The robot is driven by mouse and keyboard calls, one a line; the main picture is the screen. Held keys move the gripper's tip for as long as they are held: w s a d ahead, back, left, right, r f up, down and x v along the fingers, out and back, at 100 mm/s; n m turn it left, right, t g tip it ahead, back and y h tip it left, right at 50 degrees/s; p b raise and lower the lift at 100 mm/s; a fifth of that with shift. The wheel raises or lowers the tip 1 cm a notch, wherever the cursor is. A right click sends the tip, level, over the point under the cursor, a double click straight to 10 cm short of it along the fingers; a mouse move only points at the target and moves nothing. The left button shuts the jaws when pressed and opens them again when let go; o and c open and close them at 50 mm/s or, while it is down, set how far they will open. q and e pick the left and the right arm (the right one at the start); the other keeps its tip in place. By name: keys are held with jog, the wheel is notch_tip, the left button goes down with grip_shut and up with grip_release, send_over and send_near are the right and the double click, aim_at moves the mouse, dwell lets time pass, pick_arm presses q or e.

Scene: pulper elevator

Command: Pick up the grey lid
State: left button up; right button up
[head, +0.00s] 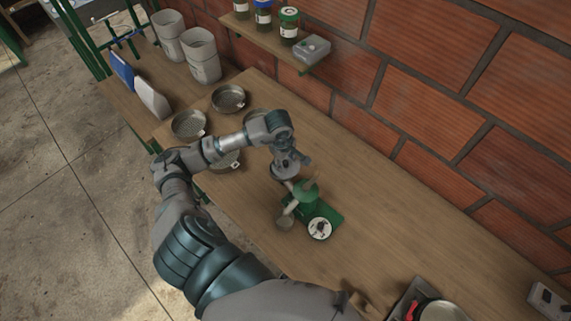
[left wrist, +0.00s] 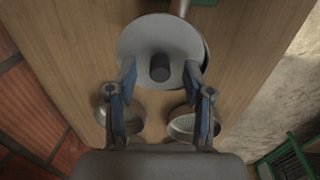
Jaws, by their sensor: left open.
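The grey lid (left wrist: 136,42) is a round pale disc with a dark knob in the middle, in the left wrist view. My left gripper (left wrist: 160,72) is open, with its blue-padded fingers on either side of the knob, over the disc. I cannot tell whether the fingers touch it. In the head view my left gripper (head: 294,162) points down above the table, just behind the green device (head: 307,194) with a round white dial. The lid is mostly hidden there by the gripper and wrist. My right gripper does not show.
Several round metal pans (head: 188,124) stand on the wooden table (head: 400,225) left of the gripper. White buckets (head: 203,58) stand further back left. A shelf with jars (head: 289,24) hangs on the brick wall. A tray (head: 405,299) lies at the front right. The table's middle right is clear.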

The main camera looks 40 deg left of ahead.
pick_arm(q)
jog(key=shift+d+f, duration=0.1)
jog(key=shift+f, duration=0.1)
grip_shut()
jog(key=shift+r, duration=0.1)
